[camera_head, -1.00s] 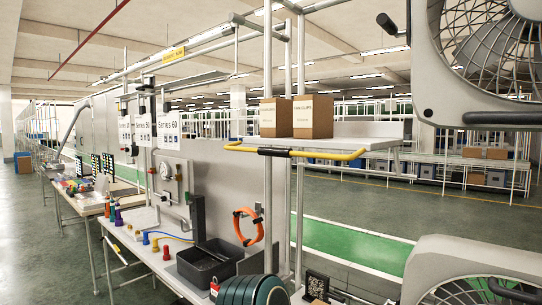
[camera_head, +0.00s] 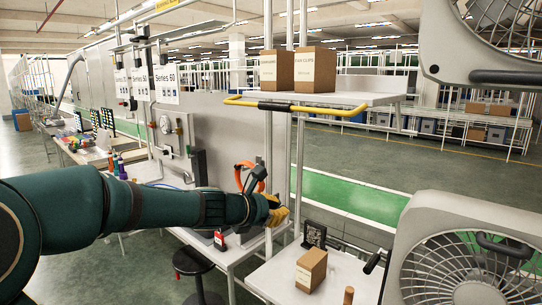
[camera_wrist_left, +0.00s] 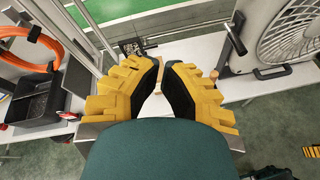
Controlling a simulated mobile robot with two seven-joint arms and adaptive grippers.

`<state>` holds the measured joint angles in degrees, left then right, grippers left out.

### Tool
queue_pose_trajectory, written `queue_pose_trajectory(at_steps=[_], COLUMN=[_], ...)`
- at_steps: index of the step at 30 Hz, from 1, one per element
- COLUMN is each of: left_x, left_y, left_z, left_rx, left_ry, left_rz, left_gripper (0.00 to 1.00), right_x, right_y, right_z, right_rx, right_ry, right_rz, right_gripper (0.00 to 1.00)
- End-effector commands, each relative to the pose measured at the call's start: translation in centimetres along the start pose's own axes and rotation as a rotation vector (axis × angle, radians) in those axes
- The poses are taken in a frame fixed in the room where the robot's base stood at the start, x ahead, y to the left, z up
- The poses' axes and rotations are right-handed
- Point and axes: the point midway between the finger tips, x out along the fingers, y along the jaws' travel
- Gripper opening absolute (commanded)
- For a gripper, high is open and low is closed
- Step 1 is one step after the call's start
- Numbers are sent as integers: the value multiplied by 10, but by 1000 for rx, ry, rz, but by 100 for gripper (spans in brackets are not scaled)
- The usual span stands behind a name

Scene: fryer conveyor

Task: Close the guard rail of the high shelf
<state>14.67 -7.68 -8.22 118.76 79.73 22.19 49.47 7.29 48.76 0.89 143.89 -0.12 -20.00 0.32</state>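The high shelf (camera_head: 375,99) is a pale board on upright posts. Two cardboard boxes (camera_head: 277,69) (camera_head: 314,69) stand on it. Its yellow guard rail (camera_head: 343,111) with a black grip (camera_head: 275,106) runs along the front edge, at about board level and below the box tops. My left gripper (camera_head: 277,211) is well below the rail, near the posts, and does not touch the rail. In the left wrist view its yellow fingers (camera_wrist_left: 162,68) have dark pads, with a narrow gap and nothing held between them. My right gripper is out of view.
Two fans (camera_head: 470,255) (camera_head: 490,45) stand at the right. A lower white table (camera_head: 275,275) bears a small cardboard box (camera_head: 311,269) and a black patterned plate (camera_head: 314,234). An orange hose (camera_head: 256,172) hangs behind my gripper. A black stool (camera_head: 193,262) stands below my arm.

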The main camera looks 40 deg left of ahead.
Motion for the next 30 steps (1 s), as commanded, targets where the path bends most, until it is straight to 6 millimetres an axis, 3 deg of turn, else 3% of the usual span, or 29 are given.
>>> queue_pose_trajectory(at_steps=[1,3,6,10,14,27,29,30], left_x=[-27,-58,-91,-110,-104,-28,-18,-23], left_y=[24,45,65,76,78,95,97,100], left_z=[30,62,91,107,111,138,142,148], left_rx=[-85,-188,-283,-337,-346,-343,-342,-341], left_ry=[-88,-196,-309,-378,-385,-382,-382,-384], left_rz=[56,101,138,155,154,152,153,157], left_gripper=[0,0,0,0,0,0,0,0], right_x=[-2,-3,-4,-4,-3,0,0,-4], right_y=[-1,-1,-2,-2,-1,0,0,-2], right_z=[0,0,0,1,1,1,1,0], right_rx=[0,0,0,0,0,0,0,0], right_ry=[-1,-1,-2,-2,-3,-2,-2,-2], right_rz=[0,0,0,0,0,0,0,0], right_gripper=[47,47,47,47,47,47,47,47])
